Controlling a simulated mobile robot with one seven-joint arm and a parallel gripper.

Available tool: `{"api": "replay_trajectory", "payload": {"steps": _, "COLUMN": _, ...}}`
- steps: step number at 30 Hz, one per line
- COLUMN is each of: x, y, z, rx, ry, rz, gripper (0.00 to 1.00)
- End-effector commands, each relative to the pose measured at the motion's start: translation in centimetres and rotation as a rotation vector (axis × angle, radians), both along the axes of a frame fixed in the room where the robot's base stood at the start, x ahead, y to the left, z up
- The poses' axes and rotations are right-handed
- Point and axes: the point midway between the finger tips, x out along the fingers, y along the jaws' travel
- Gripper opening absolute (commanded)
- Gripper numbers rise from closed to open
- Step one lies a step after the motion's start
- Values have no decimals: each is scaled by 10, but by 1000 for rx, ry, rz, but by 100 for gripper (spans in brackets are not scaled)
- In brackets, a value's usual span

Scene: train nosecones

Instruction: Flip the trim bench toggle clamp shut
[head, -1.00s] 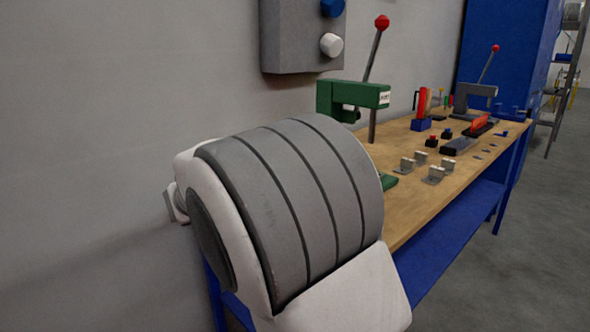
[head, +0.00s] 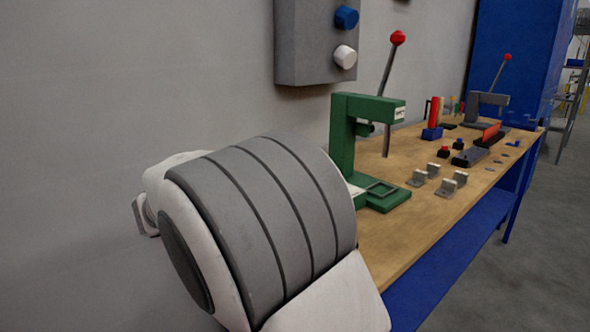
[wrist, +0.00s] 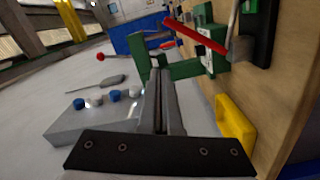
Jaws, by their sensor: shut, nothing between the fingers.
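In the wrist view, a long red handle (wrist: 195,37) stands up at a slant from a metal and dark base on the bench; it looks like the toggle clamp's lever, raised. My gripper (wrist: 158,72) is shut and empty. Its fingers point toward the green press, left of and below the red handle in the picture, apart from it. In the head view my arm covers the near bench, and I cannot make out this clamp or my gripper there.
The green press (head: 345,135) stands on the wooden bench (head: 400,240), with small brackets (head: 447,187) beyond it. A grey button box (head: 302,45) hangs on the wall. A yellow block (wrist: 236,128) lies on the bench near my fingers. The aisle floor at right is clear.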

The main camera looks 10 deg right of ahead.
Motion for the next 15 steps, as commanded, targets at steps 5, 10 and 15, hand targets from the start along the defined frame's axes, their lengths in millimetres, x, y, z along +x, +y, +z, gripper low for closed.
{"api": "replay_trajectory", "payload": {"steps": 5, "x": -14, "y": 24, "z": 2, "rx": 0, "ry": -1, "rz": 3, "gripper": 0}}
{"api": "replay_trajectory", "payload": {"steps": 10, "x": -20, "y": 32, "z": 1, "rx": 1, "ry": -1, "rz": 0, "gripper": 0}}
{"api": "replay_trajectory", "payload": {"steps": 15, "x": -20, "y": 33, "z": 1, "rx": 1, "ry": -1, "rz": 0, "gripper": 0}}
